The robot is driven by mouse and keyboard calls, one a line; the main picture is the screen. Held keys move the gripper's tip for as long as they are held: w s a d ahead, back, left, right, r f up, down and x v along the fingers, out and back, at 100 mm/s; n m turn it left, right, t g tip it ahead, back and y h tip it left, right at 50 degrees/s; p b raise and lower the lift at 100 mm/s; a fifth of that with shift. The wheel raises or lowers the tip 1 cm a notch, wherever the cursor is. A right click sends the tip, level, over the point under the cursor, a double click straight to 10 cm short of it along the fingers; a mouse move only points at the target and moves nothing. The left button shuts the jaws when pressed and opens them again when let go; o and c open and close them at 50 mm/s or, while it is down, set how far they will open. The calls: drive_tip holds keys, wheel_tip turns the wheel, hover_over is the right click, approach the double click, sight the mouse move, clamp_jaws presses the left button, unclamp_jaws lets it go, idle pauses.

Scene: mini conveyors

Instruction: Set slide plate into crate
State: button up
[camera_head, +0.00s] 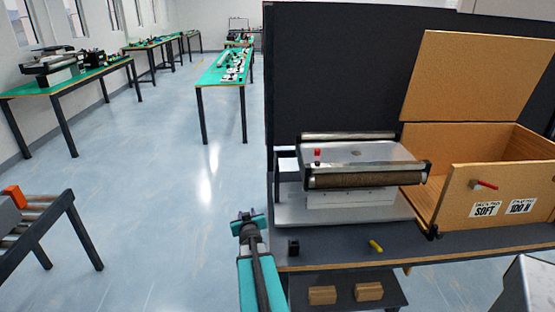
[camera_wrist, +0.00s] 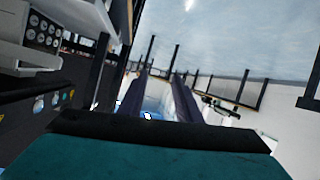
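The crate (camera_head: 465,200) is a wooden box with its lid raised, at the right end of the dark workbench. Its front wall carries labels and a red-handled latch; the part of the inside I see looks empty. A mini conveyor (camera_head: 350,197) stands on the bench left of the crate. A flat grey metal plate (camera_head: 376,153) lies on top of it; I cannot tell for sure that this is the slide plate. My gripper (camera_head: 249,218) is in front of the bench's left end, apart from conveyor and crate. In the wrist view its two dark fingers (camera_wrist: 160,98) are apart with nothing between them.
A small black block (camera_head: 293,247) and a yellow piece (camera_head: 375,246) lie at the bench's front edge. Wooden blocks (camera_head: 322,295) rest on a lower shelf. A dark panel (camera_head: 335,65) stands behind the conveyor.

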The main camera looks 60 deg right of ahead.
sight(276, 157)
drive_tip(key=s+d+r+h, duration=0.2)
drive_tip(key=s+d+r, duration=0.2)
drive_tip(key=d+r, duration=0.2)
drive_tip(key=s+d+r+t+h, duration=0.1)
drive_tip(key=s+d+r+h, duration=0.1)
drive_tip(key=d+r, duration=0.3)
wheel_tip(276, 157, up, 4)
drive_tip(key=shift+s+d+r+m, duration=0.15)
drive_tip(key=shift+s+d+m, duration=0.25)
drive_tip(key=shift+s, duration=0.5)
drive_tip(key=shift+w, duration=0.1)
drive_tip(key=shift+r+p+x, duration=0.15)
drive_tip(key=shift+p+x, duration=0.7)
drive_tip(key=shift+x, duration=2.55)
drive_tip(key=shift+r+p+x, duration=0.15)
drive_tip(key=shift+p+x, duration=0.7)
drive_tip(key=shift+x, duration=2.5)
